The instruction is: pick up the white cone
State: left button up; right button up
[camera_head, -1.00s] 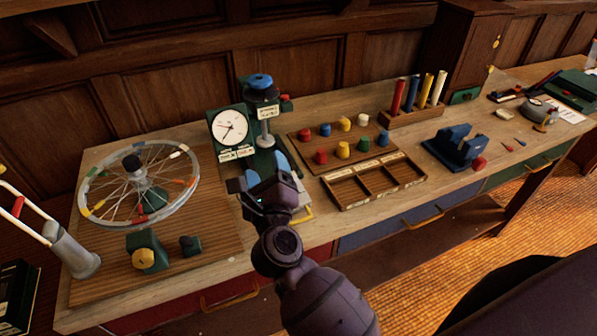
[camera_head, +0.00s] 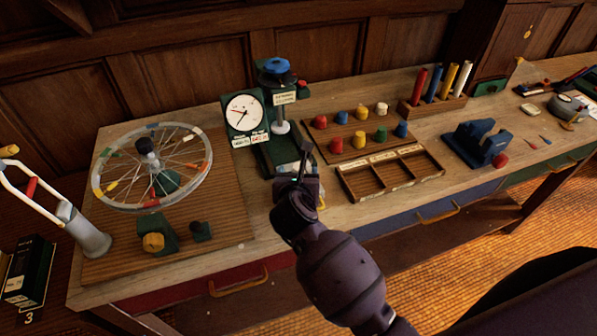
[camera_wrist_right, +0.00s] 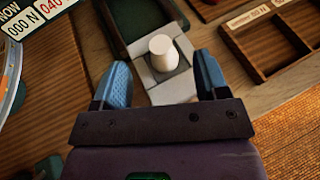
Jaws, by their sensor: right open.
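A small white cone-like piece (camera_wrist_right: 164,55) stands upright on a pale square plate (camera_wrist_right: 178,88) in the right wrist view. My right gripper (camera_wrist_right: 161,65) is open, its two blue-padded fingers to either side of the piece in the picture. I see a gap on both sides; how far the fingertips are above it I cannot tell. In the head view my right gripper (camera_head: 304,165) is seen edge-on over the front of the green gauge stand, and it hides that piece. Another small white piece (camera_head: 382,109) stands on the peg board. My left gripper is not in view.
A dial gauge (camera_head: 243,113) and a blue-topped post (camera_head: 277,92) stand just behind my gripper. A compartment tray (camera_head: 350,192) and the peg board (camera_head: 349,157) lie to the right, a spoked wheel (camera_head: 207,178) to the left.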

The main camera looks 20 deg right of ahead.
aim_at(298, 168)
jog(key=shift+f+x, duration=0.15)
jog(key=shift+x, duration=1.2)
jog(key=shift+f+x, duration=0.2)
jog(key=shift+x, duration=1.2)
jog(key=shift+s, duration=0.15)
jog(key=c, duration=1.1)
